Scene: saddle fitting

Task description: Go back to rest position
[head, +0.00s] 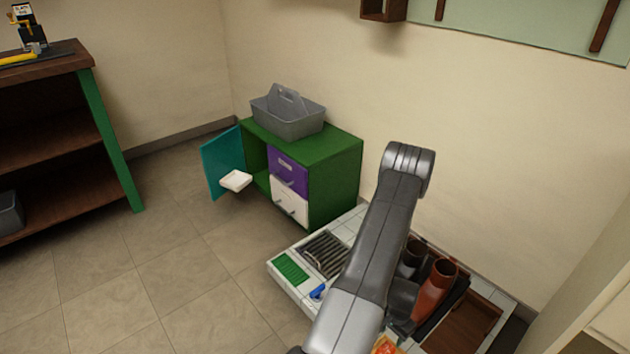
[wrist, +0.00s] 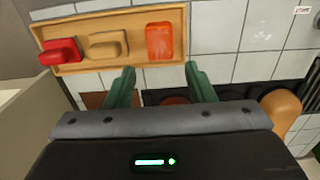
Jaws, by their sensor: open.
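My gripper (wrist: 159,68) shows in the wrist view with its two green fingers spread apart and nothing between them. It points down over a low white-tiled platform (wrist: 220,60). Just beyond the fingertips is a wooden tray (wrist: 75,69) holding a red brush-like piece (wrist: 60,52), a tan one (wrist: 103,44) and a flat orange piece (wrist: 160,42). In the head view my grey arm crosses the platform, and the gripper itself is not visible there.
A green cabinet (head: 337,150) stands by the wall with its teal door (head: 222,165) open and a grey caddy (head: 290,123) on top. Boots (head: 435,290) and a grate (head: 324,254) are on the platform. A shelf (head: 60,140) stands left. The floor between is clear.

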